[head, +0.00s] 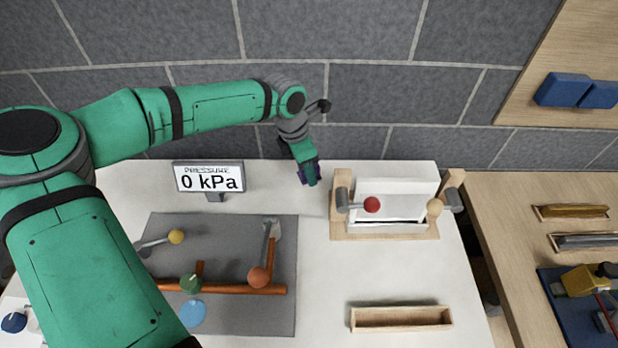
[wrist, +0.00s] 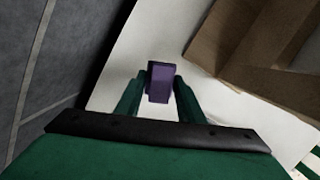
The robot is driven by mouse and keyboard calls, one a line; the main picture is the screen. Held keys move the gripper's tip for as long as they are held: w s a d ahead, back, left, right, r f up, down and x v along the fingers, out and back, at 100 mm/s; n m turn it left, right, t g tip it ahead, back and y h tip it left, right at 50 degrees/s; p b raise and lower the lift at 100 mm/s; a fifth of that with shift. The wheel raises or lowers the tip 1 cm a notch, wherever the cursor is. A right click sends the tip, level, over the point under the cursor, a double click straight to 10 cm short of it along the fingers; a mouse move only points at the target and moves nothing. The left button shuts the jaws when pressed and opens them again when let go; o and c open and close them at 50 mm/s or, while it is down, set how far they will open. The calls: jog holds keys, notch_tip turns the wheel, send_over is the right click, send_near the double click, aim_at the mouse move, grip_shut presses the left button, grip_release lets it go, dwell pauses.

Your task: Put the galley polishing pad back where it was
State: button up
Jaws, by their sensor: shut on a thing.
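My gripper (head: 308,174) is shut on a small purple block, which I take to be the polishing pad (wrist: 159,82). The pad sits between the two green fingertips in the wrist view, above the white counter top (wrist: 125,75). In the head view only a sliver of purple shows beside the fingers, close to the back edge of the counter. The gripper is between the pressure display and the wooden stand. I cannot tell whether the pad touches the counter.
Left of the gripper is the pressure display (head: 209,178), reading 0 kPa. Right of it is a wooden stand with a white box (head: 396,190) and red-knobbed lever (head: 371,204). A grey panel (head: 230,240) carries pipes and valves. An empty-looking wooden tray (head: 401,326) lies in front; the counter's middle is clear.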

jog(key=shift+w+d+f, duration=0.1)
jog(key=shift+d+f, duration=0.05)
jog(key=shift+f, duration=1.75)
jog(key=o, duration=1.1)
jog(key=shift+r, duration=0.1)
jog(key=r, duration=0.4)
jog(key=a+r, duration=0.1)
jog(key=r, duration=0.2)
jog(key=s+a+r, duration=0.1)
jog(key=r, duration=0.3)
jog(key=shift+a+r, duration=0.1)
jog(key=shift+r, duration=0.25)
